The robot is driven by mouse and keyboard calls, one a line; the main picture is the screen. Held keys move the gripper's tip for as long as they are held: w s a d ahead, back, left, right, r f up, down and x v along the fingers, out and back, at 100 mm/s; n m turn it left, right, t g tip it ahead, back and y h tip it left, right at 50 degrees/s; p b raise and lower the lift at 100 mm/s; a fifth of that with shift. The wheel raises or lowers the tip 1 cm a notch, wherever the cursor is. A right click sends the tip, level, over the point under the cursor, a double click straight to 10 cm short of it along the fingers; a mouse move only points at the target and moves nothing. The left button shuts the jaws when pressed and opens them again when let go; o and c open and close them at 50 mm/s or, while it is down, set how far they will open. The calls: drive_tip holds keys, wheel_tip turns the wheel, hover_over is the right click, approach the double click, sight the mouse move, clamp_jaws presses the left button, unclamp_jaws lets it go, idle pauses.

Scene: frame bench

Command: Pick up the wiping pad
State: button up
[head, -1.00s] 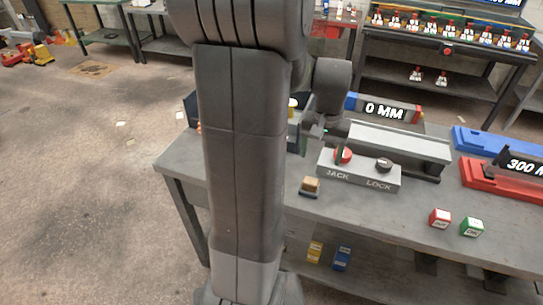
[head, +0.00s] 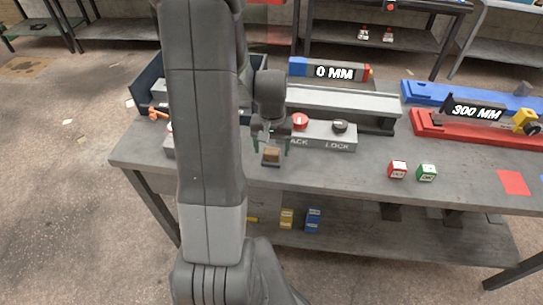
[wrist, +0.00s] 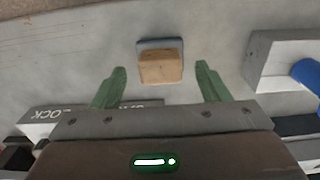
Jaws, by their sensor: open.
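The wiping pad (head: 271,156) is a small block with a tan top and a dark blue base, lying on the grey bench in front of the JACK/LOCK panel. In the wrist view the wiping pad (wrist: 161,63) sits midway between the two green fingers, just beyond their tips. My gripper (head: 271,146) is above and just behind the pad in the head view. In the wrist view my gripper (wrist: 161,72) is open with nothing between its fingers. I cannot tell its exact height above the pad.
The grey panel (head: 325,141) with a red knob (head: 299,121) and a black knob (head: 340,126) stands close behind the pad. A red cube (head: 397,170) and a green cube (head: 427,173) lie to the right. The bench between pad and cubes is clear.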

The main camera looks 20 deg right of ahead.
sight(271, 151)
drive_tip(key=shift+f, duration=1.25)
drive_tip(key=c, duration=1.1)
wheel_tip(271, 151, up, 10)
drive_tip(key=shift+r+b, duration=0.1)
drive_tip(key=shift+b, duration=0.25)
